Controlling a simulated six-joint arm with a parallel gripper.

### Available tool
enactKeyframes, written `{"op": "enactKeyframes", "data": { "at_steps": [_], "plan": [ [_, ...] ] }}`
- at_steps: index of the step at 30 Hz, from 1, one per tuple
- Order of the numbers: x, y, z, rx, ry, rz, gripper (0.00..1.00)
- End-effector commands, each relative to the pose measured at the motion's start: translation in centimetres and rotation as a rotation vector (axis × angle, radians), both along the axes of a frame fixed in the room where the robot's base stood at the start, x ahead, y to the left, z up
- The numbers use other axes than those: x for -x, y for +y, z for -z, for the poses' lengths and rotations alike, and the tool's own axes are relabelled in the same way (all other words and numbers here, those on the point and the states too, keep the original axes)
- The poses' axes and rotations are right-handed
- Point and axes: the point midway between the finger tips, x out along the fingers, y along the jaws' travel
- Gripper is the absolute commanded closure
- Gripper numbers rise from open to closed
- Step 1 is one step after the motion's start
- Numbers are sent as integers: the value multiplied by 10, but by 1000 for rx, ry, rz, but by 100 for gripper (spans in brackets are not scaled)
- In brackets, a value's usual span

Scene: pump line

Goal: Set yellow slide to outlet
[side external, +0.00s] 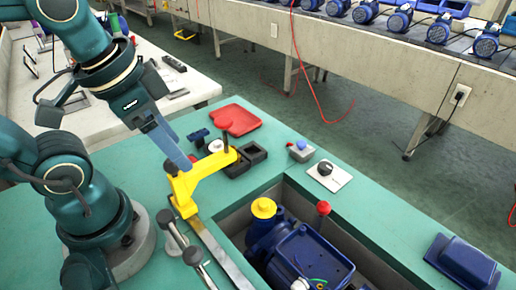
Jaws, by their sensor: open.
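The yellow slide (205,177) is a bent yellow arm at the far end of a metal rail (222,252) on the green bench. Its outer end reaches right, with a dark upright pin beside a white round part. My gripper (182,163) points down at the slide's left part, just above or against it; whether they touch cannot be told. Its jaws are open, and the gap between the fingers is not clear from this side. A blue pump (285,240) with a yellow round cap (263,208) sits in a recess to the right of the rail. No outlet label is readable.
Two grey-handled levers (172,228) stand by the rail's near left. A red tray (235,117), black square holders (252,153), a dial (325,168), a button box (300,150) and a red-knobbed lever (323,208) stand around. A blue block (462,262) lies right.

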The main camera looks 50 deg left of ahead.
Motion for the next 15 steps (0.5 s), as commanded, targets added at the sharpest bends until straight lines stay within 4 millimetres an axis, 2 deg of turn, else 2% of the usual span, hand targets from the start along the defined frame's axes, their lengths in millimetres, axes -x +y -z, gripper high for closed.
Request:
{"op": "enactKeyframes", "data": {
  "at_steps": [3, 7, 11, 15],
  "plan": [
    [6, 8, -3, -30, 167, 78, 34],
    [9, 16, -6, -23, 296, 116, 34],
    [5, 22, -5, -10, 340, 90, 34],
    [5, 23, 5, -5, 353, 78, 34]
  ]
}}
